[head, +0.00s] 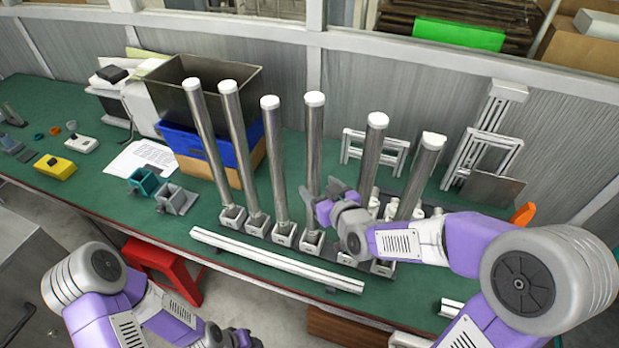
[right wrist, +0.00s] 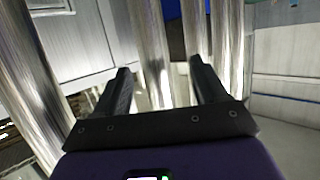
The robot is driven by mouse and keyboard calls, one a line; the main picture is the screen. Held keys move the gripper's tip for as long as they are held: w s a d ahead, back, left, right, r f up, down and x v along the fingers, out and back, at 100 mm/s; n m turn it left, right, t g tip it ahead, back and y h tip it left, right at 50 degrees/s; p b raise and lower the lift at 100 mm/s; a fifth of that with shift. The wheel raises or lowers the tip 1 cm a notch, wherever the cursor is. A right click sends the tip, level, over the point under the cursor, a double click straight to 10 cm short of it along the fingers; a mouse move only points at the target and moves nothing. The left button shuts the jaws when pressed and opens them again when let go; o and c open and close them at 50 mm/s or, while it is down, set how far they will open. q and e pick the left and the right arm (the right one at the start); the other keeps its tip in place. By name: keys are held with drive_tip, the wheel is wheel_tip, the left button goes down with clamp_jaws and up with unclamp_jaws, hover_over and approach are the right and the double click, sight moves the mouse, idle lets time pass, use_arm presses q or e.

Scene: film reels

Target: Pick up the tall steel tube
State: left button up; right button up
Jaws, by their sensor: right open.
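Several steel tubes with white caps stand upright in a row in square metal bases on the green bench. They look close in height, so I cannot tell which is the tall steel tube. My right gripper (head: 328,200) is open beside the lower half of the fourth tube from the left (head: 314,140). In the right wrist view, a shiny tube (right wrist: 152,45) shows between the two open fingers (right wrist: 162,80), with other tubes on either side. I cannot tell whether any finger touches it. My left gripper (head: 236,338) is low at the bottom edge, away from the tubes; its jaws are unclear.
A white rail (head: 275,262) lies along the front of the bench (head: 110,205). A dark open box (head: 225,95) above a blue bin (head: 190,143) stands behind the left tubes. Small vises (head: 176,200) sit left of the row. A red stool (head: 160,262) stands below.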

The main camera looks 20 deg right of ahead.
sight(310, 173)
drive_tip(key=shift+w+r, duration=0.3)
drive_tip(key=shift+r, duration=0.1)
drive_tip(key=shift+d+b+x, duration=0.15)
drive_tip(key=shift+b+x, duration=0.05)
drive_tip(key=shift+x, duration=1.55)
drive_tip(key=shift+d+b+x, duration=0.2)
drive_tip(key=shift+x, duration=1.5)
drive_tip(key=shift+w, duration=0.1)
clamp_jaws()
drive_tip(key=shift+r, duration=0.1)
